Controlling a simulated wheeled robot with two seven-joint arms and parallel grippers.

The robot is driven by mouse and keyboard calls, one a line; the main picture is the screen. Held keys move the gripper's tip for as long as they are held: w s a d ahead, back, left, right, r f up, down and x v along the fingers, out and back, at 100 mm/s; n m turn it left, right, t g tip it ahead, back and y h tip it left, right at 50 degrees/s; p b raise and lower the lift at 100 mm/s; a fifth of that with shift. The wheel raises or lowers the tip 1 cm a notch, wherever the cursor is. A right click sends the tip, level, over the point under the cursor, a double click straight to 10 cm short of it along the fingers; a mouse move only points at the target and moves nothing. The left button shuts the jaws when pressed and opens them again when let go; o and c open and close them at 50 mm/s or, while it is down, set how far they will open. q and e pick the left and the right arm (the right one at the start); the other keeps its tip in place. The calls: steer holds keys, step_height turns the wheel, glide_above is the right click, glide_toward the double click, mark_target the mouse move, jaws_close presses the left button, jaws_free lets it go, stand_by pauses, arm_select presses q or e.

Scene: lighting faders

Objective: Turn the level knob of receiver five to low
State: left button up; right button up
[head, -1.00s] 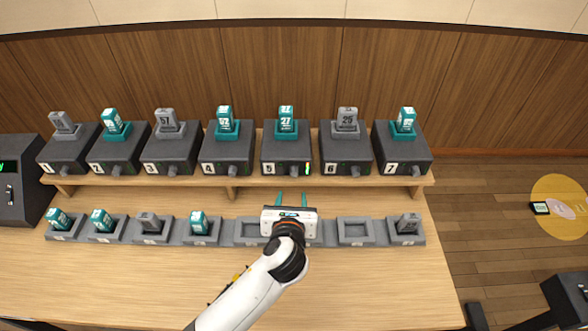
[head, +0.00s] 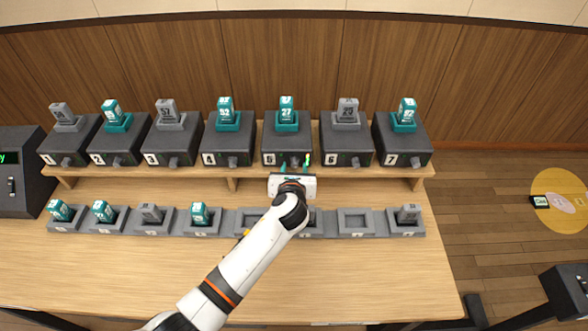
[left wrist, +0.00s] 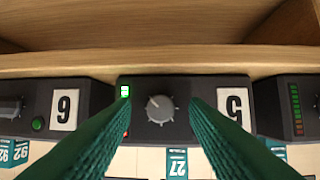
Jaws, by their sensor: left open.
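Receiver five (head: 273,142) is a dark box marked 5 on the shelf, with a teal unit numbered 27 on top. In the left wrist view, which shows it upside down, its round grey level knob (left wrist: 160,108) has a pale pointer line toward the picture's upper left. A small green light (left wrist: 125,91) glows beside it. My left gripper (head: 292,171) is in front of receiver five. In the left wrist view its green fingers (left wrist: 160,112) are open, one on each side of the knob; I cannot tell whether they touch it.
Receiver four (head: 222,145) and receiver six (head: 345,146) stand close on either side. The wooden shelf edge (head: 200,173) runs beneath them. Below is a row of grey trays, some empty, like this one (head: 355,222). The front of the table (head: 360,275) is clear.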

arm_select(q)
jaws_close()
steer(key=shift+a+n+h+p, duration=0.2)
steer(key=shift+n+h+p, duration=0.5)
steer(key=shift+n, duration=0.3)
steer(key=shift+a+f+n+t+h+b, duration=0.1)
steer(key=shift+n+t+h+b, duration=0.1)
steer(key=shift+n+h, duration=0.35)
steer(key=shift+a+f+n+t+h+b, duration=0.1)
steer(key=shift+n+t+h+b, duration=0.15)
steer(key=shift+n, duration=0.5)
jaws_free()
